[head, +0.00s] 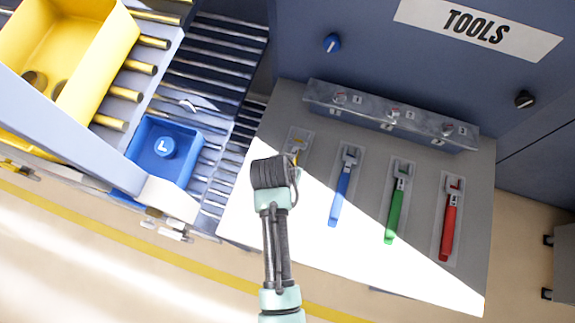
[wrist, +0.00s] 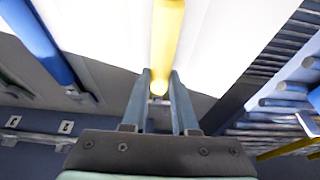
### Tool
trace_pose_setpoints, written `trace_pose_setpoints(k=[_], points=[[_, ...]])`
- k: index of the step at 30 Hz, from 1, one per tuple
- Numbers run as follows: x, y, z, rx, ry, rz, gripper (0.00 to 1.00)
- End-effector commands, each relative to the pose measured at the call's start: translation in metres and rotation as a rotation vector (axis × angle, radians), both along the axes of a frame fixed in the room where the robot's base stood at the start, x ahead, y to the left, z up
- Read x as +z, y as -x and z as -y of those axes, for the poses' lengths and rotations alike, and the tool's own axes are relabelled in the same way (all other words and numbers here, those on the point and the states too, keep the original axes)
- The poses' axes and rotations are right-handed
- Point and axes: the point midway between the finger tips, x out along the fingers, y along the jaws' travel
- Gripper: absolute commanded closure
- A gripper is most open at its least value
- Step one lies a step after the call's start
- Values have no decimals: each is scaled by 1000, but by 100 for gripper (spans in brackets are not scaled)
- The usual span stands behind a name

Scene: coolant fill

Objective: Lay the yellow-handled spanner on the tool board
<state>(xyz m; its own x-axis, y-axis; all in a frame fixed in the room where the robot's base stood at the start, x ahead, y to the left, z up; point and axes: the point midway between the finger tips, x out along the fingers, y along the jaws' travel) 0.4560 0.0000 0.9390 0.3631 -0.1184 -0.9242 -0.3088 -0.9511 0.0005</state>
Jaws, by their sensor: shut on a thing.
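My gripper (wrist: 158,84) is shut on the yellow-handled spanner (wrist: 166,38). In the wrist view the yellow handle runs up from between the fingers over the bright board; the spanner's head is hidden. In the head view my wrist covers most of the spanner, and only a small yellowish part (head: 295,151) shows beyond it. The grey tool board (head: 265,224) lies below. My gripper is over its left side, at the leftmost outlined place (head: 304,134). I cannot tell whether the spanner touches the board.
Blue (head: 341,194), green (head: 396,213) and red (head: 450,228) spanners lie in places to the right. A raised metal rail (head: 390,117) runs along the back, below the TOOLS sign (head: 478,27). A roller conveyor with a blue tray (head: 183,140) and yellow bin (head: 120,45) is left.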

Motion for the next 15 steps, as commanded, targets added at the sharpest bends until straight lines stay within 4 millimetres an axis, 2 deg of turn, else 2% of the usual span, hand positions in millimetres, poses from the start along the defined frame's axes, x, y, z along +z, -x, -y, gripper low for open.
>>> trace_pose_setpoints(k=[13,14,15], points=[[-9,-1,0,0,0,2,100],[-9,0,0,0,-1,1,69],[-8,0,0,0,-1,1,62]])
